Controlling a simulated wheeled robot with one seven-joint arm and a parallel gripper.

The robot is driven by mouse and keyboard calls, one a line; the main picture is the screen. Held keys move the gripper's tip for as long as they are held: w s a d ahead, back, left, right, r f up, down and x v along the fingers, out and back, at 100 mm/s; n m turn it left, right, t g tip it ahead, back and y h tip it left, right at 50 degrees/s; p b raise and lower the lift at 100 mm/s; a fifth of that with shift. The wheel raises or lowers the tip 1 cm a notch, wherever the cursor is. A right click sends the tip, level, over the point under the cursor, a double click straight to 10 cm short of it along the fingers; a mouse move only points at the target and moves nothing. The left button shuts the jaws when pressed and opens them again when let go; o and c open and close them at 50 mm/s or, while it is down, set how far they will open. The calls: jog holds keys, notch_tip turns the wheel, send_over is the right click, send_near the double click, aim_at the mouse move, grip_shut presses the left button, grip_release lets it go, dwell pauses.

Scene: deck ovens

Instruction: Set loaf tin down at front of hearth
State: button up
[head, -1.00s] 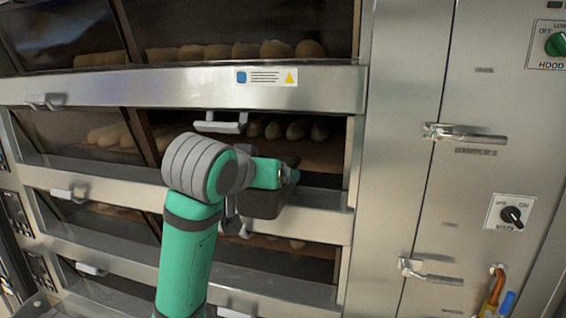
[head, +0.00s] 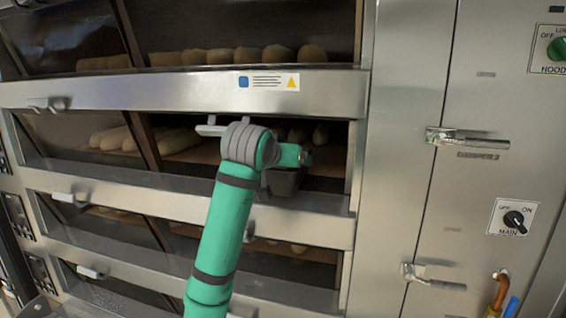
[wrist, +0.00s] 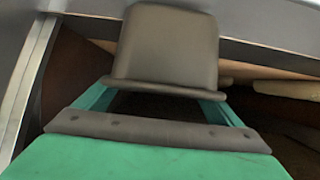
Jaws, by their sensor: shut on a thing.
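The loaf tin (head: 283,182) is dark grey. In the head view it is at the right end of the second deck's opening, low in the mouth and partly hidden by my arm. In the wrist view the tin (wrist: 167,45) fills the top middle, its rim towards my gripper (wrist: 162,94), which is shut on it. In the head view my gripper (head: 298,157) is mostly hidden by my wrist. The brown hearth (head: 206,153) shows behind the opening. I cannot tell whether the tin touches it.
Several loaves (head: 177,141) lie deeper on the hearth. A steel front (head: 200,92) with a label runs above the opening, and a steel ledge (head: 320,222) runs below. A steel side post (head: 356,160) stands close on the right.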

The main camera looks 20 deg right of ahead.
jog(key=shift+s+d+f, duration=0.1)
jog(key=shift+s+f, duration=0.05)
jog(key=shift+s, duration=0.05)
jog(key=shift+f, duration=0.1)
jog(key=o, duration=1.2)
jog(key=shift+f, duration=0.1)
jog(key=shift+s+a+r, duration=0.15)
jog(key=shift+a+r, duration=0.1)
jog(key=shift+a, duration=0.05)
jog(key=v, duration=1.1)
jog(key=shift+s, duration=0.15)
